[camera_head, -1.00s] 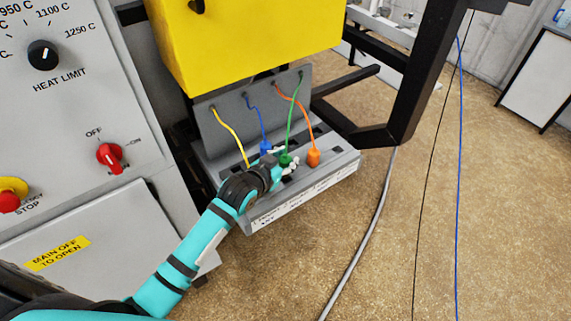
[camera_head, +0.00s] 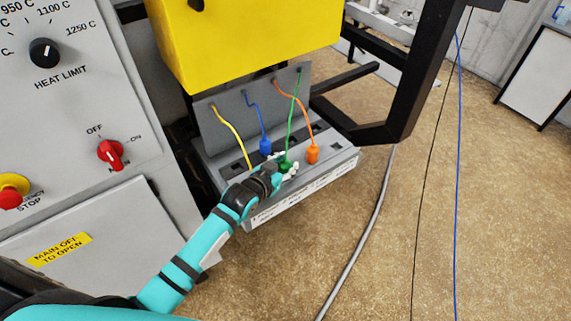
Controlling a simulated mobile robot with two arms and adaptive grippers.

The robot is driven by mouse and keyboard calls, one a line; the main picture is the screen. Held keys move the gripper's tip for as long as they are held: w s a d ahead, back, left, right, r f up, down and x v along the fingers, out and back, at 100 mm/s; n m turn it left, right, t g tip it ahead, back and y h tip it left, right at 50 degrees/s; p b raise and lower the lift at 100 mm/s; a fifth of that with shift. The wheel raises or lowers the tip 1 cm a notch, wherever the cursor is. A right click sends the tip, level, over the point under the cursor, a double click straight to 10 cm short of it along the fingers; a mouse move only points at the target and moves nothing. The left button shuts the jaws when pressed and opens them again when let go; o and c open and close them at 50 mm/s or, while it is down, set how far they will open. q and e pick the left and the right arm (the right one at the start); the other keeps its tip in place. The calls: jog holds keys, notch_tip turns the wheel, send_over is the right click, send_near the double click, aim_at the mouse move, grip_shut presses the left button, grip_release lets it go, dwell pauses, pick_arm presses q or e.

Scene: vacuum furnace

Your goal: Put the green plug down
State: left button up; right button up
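The green plug (camera_head: 285,163) is at the front of the grey socket tray (camera_head: 347,161), on a green cable that runs up to the grey back panel. My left gripper (camera_head: 285,173) is at the plug, with pale fingertips on both sides of it. The fingers look closed around the plug, though they are small here. The plug's lower end is hidden, so I cannot tell whether it rests on the tray. My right gripper is not in view.
A blue plug (camera_head: 265,146) and an orange plug (camera_head: 312,153) stand to either side of the green one. A yellow cable (camera_head: 232,133) runs down behind my arm. The yellow box (camera_head: 250,40) overhangs the tray, and a black frame (camera_head: 405,90) stands to the right.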

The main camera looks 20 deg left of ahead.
pick_arm(q)
jog(key=o, duration=0.4)
jog(key=shift+s+a+f, duration=0.1)
jog(key=shift+s+f, duration=0.1)
jog(key=shift+f, duration=0.4)
jog(key=shift+r, duration=0.25)
jog(key=shift+r+p, duration=0.4)
jog(key=shift+r, duration=0.1)
jog(key=b+v, duration=0.1)
jog(key=v, duration=0.9)
jog(key=shift+a+b, duration=0.1)
jog(key=shift+b, duration=0.2)
jog(key=shift+s+a+r, duration=0.2)
jog(key=shift+s+r, duration=0.3)
jog(key=shift+s, duration=0.15)
